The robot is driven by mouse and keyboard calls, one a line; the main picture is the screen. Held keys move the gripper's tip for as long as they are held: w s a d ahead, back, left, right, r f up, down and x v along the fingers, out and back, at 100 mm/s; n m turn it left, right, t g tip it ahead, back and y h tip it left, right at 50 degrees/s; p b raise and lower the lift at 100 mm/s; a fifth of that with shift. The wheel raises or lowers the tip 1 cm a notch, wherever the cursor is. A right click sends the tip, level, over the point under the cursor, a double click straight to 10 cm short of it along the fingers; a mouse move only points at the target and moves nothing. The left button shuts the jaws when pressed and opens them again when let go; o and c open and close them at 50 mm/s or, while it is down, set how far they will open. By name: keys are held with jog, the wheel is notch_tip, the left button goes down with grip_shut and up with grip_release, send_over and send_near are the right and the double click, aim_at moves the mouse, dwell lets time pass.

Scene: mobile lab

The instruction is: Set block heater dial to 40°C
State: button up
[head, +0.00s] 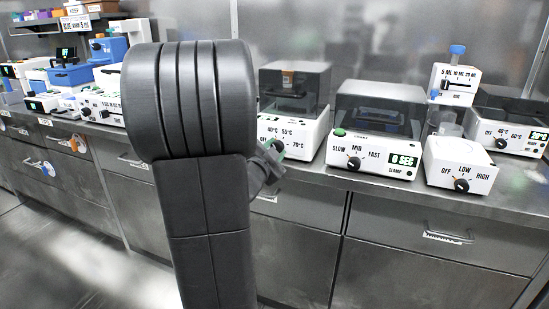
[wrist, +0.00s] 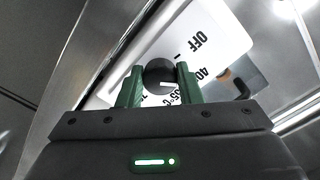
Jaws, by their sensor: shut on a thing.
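The block heater (head: 304,132) is a white box with a dark clear lid on the bench, marked 40°C, 55°C and 70°C. My arm hides its left part in the head view. In the wrist view its white panel (wrist: 222,42) shows OFF, 40, 55 and part of another mark. The dark round dial (wrist: 158,72) sits between the green fingers of my gripper (wrist: 158,84), which is shut on it. A short white line shows on the dial, roughly toward the 40 and 55 marks; its exact setting I cannot tell. My gripper also shows in the head view (head: 272,149).
To the right stand a SLOW/MID/FAST device (head: 374,144) reading 0 SEC, an OFF/LOW/HIGH box (head: 461,166) and another heater-like device (head: 510,136). Blue and white instruments (head: 72,75) stand at left. Steel drawers with handles (head: 447,237) lie below the bench edge.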

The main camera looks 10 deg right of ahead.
jog(key=shift+f+m+b, duration=0.1)
jog(key=shift+m+b, duration=0.3)
jog(key=shift+m, duration=0.2)
jog(key=o, duration=1)
jog(key=p+v, duration=0.2)
jog(key=v, duration=1.2)
jog(key=shift+w, duration=0.15)
jog(key=b+x, duration=0.2)
jog(key=x, duration=1.1)
jog(key=shift+w+d, duration=0.3)
